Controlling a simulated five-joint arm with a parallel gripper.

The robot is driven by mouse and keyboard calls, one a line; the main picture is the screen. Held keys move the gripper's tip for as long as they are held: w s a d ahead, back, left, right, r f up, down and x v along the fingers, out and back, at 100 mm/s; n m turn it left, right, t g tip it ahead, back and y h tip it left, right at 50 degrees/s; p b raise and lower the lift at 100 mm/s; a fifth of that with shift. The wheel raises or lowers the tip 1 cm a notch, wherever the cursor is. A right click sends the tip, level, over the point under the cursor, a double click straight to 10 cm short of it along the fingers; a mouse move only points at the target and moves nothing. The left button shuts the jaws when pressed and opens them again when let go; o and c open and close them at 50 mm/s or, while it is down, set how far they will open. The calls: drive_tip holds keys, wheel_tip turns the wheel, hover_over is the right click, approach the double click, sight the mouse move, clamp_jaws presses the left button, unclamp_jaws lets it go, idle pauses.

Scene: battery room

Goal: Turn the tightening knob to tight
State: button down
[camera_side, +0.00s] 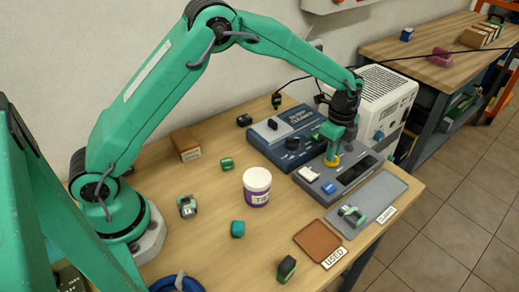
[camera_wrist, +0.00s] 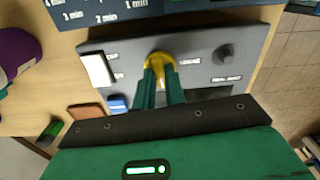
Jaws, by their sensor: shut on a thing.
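The yellow tightening knob (camera_side: 332,162) is on the grey control panel (camera_side: 318,188) at the right of the bench. My gripper (camera_side: 334,151) points down and is shut on the knob. In the wrist view, the yellow knob (camera_wrist: 157,57) shows between and beyond the green fingertips of my gripper (camera_wrist: 160,75). The panel (camera_wrist: 268,38) carries printed labels beside the knob; they are partly hidden or too small to read surely. I cannot tell the knob's exact setting.
A white switch (camera_wrist: 97,69), a blue button (camera_wrist: 117,103) and a dark grey knob (camera_wrist: 223,54) sit close by on the panel. A blue device (camera_side: 265,128) stands behind. A purple-and-white tub (camera_side: 257,186) and small green items lie left on open wood.

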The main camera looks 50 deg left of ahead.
drive_tip(key=c, duration=1.5)
unclamp_jaws()
drive_tip(key=shift+o, duration=0.2)
drive_tip(key=shift+r, duration=0.1)
drive_tip(key=shift+r, duration=3.85)
